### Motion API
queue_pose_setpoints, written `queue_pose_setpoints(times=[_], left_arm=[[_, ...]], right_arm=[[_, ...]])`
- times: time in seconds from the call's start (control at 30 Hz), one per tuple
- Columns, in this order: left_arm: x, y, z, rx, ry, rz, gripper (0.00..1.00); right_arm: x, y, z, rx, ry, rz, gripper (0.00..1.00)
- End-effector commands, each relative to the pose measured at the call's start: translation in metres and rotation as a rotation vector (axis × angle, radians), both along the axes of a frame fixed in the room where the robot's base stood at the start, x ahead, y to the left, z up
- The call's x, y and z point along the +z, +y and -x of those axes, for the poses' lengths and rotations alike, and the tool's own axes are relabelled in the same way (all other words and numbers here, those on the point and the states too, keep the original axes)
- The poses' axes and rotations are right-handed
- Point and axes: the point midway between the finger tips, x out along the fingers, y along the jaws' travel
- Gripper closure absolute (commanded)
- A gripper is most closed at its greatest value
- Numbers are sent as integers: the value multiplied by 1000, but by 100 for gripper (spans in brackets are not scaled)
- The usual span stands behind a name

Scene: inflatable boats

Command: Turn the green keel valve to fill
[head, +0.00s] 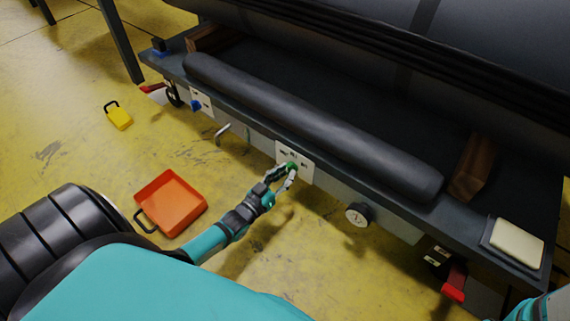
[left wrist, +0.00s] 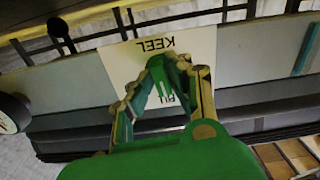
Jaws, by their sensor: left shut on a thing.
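The green keel valve (head: 292,165) sits on a white label plate (head: 308,172) on the front edge of the long grey bench. In the left wrist view the plate (left wrist: 195,45) reads KEEL, upside down, with a partly covered word below. My left gripper (head: 284,176) reaches the valve from below and is shut on it. In the left wrist view, the left gripper's fingers (left wrist: 163,92) close in from both sides of the green handle (left wrist: 164,72), hiding part of it and the plate's markings. My right gripper is not in view.
A black tube (head: 310,125) lies along the bench. A pressure gauge (head: 358,214) and a grey lever (head: 222,131) are on its front. A pale pad (head: 517,243) lies at the bench's right end.

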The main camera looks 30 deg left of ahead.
Motion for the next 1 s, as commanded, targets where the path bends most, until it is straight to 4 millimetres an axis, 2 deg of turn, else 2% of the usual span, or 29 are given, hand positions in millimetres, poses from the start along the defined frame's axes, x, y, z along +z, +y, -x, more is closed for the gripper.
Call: queue_pose_setpoints(times=[0.3,0.77,0.8,0.93,1.0], left_arm=[[0,0,0,0,-6,-95,100],[-1,0,1,0,-8,-106,100],[-1,0,1,0,-8,-106,80],[-1,0,0,0,-8,-106,63],[-1,0,0,0,-8,-106,62]], right_arm=[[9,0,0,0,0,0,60],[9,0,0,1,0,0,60],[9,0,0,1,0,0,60],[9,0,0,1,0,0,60],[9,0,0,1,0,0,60]])
